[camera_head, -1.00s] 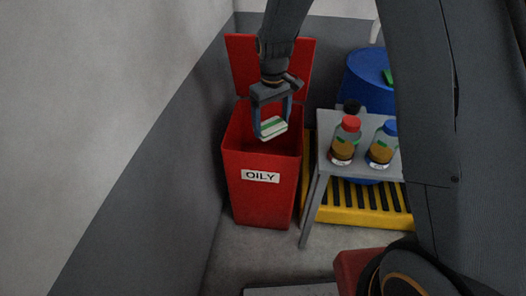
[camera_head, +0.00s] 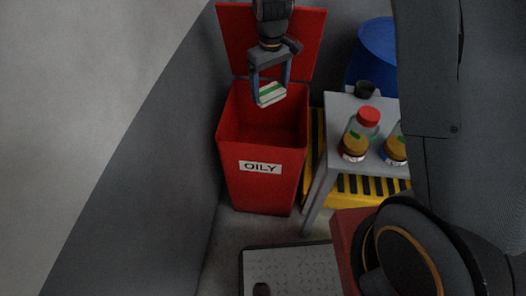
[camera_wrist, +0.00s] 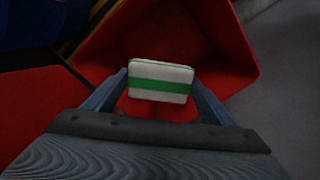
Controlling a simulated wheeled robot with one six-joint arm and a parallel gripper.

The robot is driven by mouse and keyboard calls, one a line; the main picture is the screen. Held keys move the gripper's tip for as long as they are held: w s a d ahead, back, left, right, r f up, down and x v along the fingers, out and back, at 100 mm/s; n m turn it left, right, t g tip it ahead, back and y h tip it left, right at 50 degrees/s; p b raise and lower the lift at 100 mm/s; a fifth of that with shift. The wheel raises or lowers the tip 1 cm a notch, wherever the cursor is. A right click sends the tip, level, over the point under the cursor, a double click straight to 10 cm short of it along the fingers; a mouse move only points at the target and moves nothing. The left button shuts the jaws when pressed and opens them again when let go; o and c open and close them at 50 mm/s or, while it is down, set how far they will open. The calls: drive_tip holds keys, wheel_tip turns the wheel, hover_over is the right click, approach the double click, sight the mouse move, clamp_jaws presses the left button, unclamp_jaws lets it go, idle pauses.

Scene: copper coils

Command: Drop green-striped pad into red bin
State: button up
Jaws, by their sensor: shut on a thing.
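The green-striped pad (camera_head: 270,95) is white with a green band. My gripper (camera_head: 270,92) is shut on it, with one blue-grey finger at each side. The pad also shows in the wrist view (camera_wrist: 160,82), held between the fingertips. The red bin (camera_head: 262,185) stands against the wall with its lid (camera_head: 306,45) raised at the back and an "OILY" label on its front. In the head view the pad is over the bin's opening, toward the back. In the wrist view the bin's red inside (camera_wrist: 190,35) lies beyond the pad.
A grey table (camera_head: 345,108) to the right of the bin holds bottles, one with a red cap (camera_head: 368,116), and a dark cup (camera_head: 365,89). A grey wall (camera_head: 150,170) is close on the left.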

drive_tip(key=shift+f+b, duration=1.5)
drive_tip(key=shift+f, duration=0.5)
drive_tip(key=o, duration=1.2)
drive_tip(key=shift+r, duration=0.1)
